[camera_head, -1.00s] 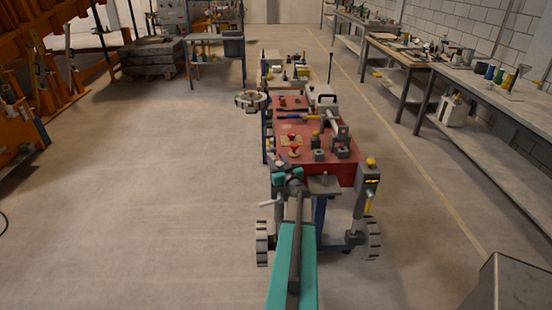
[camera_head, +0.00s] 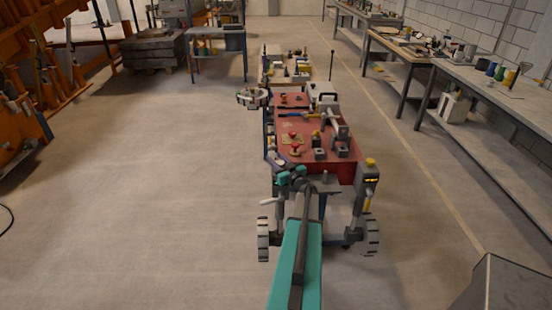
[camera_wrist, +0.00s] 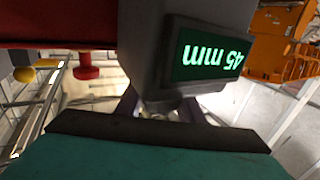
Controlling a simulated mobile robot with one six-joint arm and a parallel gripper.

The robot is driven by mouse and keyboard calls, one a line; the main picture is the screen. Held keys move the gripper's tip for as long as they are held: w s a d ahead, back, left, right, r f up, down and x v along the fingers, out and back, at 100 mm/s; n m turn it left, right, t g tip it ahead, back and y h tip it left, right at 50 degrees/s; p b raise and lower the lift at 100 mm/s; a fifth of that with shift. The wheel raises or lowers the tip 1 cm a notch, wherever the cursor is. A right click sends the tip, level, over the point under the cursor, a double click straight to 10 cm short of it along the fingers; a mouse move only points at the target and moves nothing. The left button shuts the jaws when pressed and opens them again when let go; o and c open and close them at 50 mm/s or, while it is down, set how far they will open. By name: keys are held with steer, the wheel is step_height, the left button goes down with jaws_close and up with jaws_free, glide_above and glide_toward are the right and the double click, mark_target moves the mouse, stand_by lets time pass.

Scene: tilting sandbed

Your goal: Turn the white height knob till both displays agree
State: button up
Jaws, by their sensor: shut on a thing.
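My gripper (camera_head: 287,174) is at the near end of the red-topped cart (camera_head: 342,170), at its left corner. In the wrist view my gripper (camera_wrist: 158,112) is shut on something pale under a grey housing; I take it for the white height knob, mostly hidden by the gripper. A green-lit display (camera_wrist: 211,56) just above it reads 45 mm, upside down in this view. A second display (camera_head: 371,180) glows yellow on the grey post at the cart's right corner; its figures are too small to read.
A white handle (camera_head: 268,202) sticks out left of the cart above a wheel (camera_head: 263,240). A red knob (camera_wrist: 86,66) and yellow knob (camera_wrist: 24,74) hang below the red edge in the wrist view. Workbenches (camera_head: 495,84) line the right wall.

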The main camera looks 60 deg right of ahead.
steer(key=shift+a+n+t+y+p, duration=0.1)
steer(key=shift+n+t+y+p, duration=0.5)
steer(key=shift+n+y+p, duration=0.7)
steer(key=shift+a+f+n+t+y, duration=0.1)
steer(key=shift+a+n+t+y, duration=0.25)
steer(key=shift+y, duration=0.85)
steer(key=o, duration=1)
steer(key=shift+o, duration=0.2)
steer(key=shift+a, duration=0.1)
steer(key=s+a+b, duration=0.2)
steer(key=s+b, duration=0.2)
steer(key=s, duration=0.9)
steer(key=shift+s+a+b, duration=0.15)
steer(key=shift+s+b, duration=0.15)
steer(key=shift+b, duration=0.1)
steer(key=shift+s, duration=0.1)
